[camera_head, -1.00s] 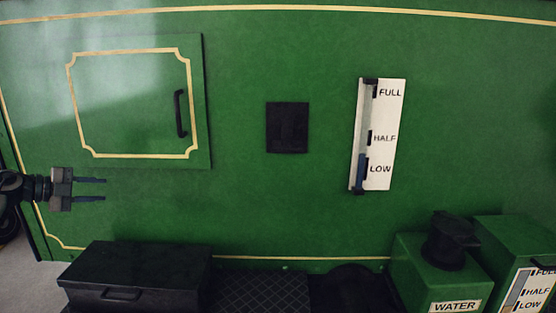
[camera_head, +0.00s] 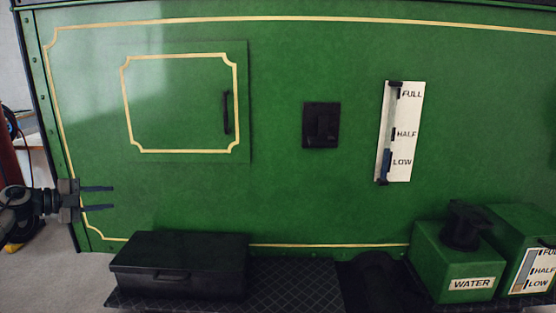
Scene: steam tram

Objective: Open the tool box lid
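The tool box (camera_head: 180,285) is a black box at the lower left, standing on a dark tread-plate step. Its lid (camera_head: 185,250) is down, and a dark handle shows on its front side. My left gripper (camera_head: 112,198) is at the left edge of the tram's green side, above and to the left of the tool box. Its two fingers are apart with nothing between them, and it does not touch the box. My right gripper does not show.
The tread-plate step (camera_head: 290,285) runs along the bottom. A green water tank (camera_head: 455,265) and a second tank (camera_head: 525,240) with a level gauge stand at the right. A closed panel door (camera_head: 180,103) with a handle is above the box. Grey floor lies at the left.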

